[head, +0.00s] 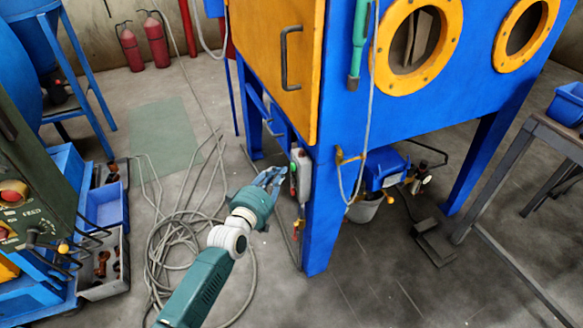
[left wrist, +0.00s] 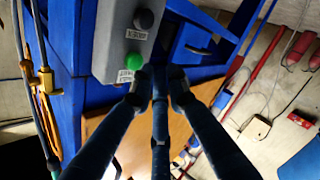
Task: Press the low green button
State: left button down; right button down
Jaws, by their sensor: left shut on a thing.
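The green button (left wrist: 134,61) sits at the near end of a grey control box (left wrist: 118,40) in the left wrist view, with a black button (left wrist: 144,18) beyond it. The box also shows on the blue cabinet's leg in the head view (head: 304,178). My left gripper (head: 277,174) is beside the box. In the left wrist view its fingertips (left wrist: 159,76) are drawn together just right of and below the green button. I cannot make out anything between them, nor whether they touch the button. My right gripper is not in view.
The blue cabinet (head: 340,120) with an orange door (head: 270,45) stands just behind the box. A coiled cable (head: 170,240) lies on the floor at left. Blue bins (head: 104,208) and a workbench (head: 540,140) stand at the sides.

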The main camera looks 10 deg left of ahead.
pick_arm(q)
jog(key=shift+w+d, duration=0.1)
jog(key=shift+d, duration=0.05)
jog(key=shift+w+d, duration=0.15)
jog(key=shift+d, duration=0.05)
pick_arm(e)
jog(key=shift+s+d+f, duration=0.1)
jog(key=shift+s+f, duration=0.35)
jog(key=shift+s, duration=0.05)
